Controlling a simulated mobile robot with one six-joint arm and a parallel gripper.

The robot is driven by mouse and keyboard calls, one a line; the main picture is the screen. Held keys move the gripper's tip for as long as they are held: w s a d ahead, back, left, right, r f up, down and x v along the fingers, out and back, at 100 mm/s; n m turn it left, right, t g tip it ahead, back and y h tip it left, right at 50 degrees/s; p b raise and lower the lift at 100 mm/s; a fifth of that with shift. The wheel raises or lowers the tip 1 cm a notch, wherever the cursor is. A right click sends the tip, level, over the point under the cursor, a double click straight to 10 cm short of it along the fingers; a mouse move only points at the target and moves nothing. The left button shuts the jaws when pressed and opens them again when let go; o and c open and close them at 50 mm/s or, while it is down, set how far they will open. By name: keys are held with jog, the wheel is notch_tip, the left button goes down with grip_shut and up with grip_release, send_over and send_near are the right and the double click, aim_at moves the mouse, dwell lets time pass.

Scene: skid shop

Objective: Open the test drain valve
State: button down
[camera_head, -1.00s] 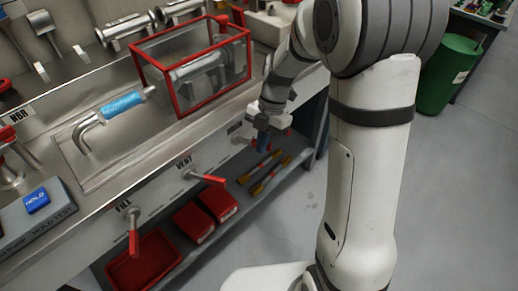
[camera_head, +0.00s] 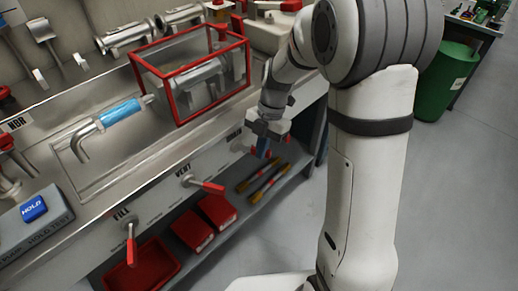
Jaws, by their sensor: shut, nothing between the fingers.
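The DRAIN label (camera_head: 235,133) is on the bench's front panel, right of the VENT and FILL labels. The drain valve's handle is mostly or wholly hidden behind my gripper, so I cannot tell its position. My gripper (camera_head: 262,148) points down in front of the panel, just right of the DRAIN label. Its dark bluish fingers are shut with nothing between them. I cannot tell whether they touch the valve. The red vent handle (camera_head: 207,186) points right and slightly down. The red fill handle (camera_head: 131,246) hangs down.
A red-framed clear guard (camera_head: 190,79) stands on the bench above the panel. A blue HOLD button (camera_head: 34,208) is at the left. Red trays (camera_head: 142,268) and yellow-and-dark tools (camera_head: 263,180) lie on the lower shelf. A green bin (camera_head: 446,82) stands at the back right; the floor is clear.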

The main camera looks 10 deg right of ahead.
jog(key=a+p+v, duration=0.1)
jog(key=p+v, duration=0.4)
jog(key=v, duration=0.5)
jog(key=shift+w+p, duration=0.25)
jog(key=shift+p, duration=0.1)
jog(key=s+d+r+m+t+h+p, duration=0.1)
jog(key=s+r+m, duration=0.3)
jog(key=m, duration=0.5)
jog(key=s+d+r+m+t+p, duration=0.2)
jog(key=s+d+r+m+p, duration=0.1)
jog(key=s+m, duration=0.5)
jog(key=s+d+r+m+t+h+p, duration=0.1)
jog(key=s+d+r+m, duration=0.3)
jog(key=m, duration=0.6)
jog(key=shift+s+r+m+t+h+p, duration=0.3)
jog(key=shift+s+r+m+t+p, duration=0.15)
jog(key=shift+s+r+t, duration=0.45)
jog(key=shift+s+f, duration=0.1)
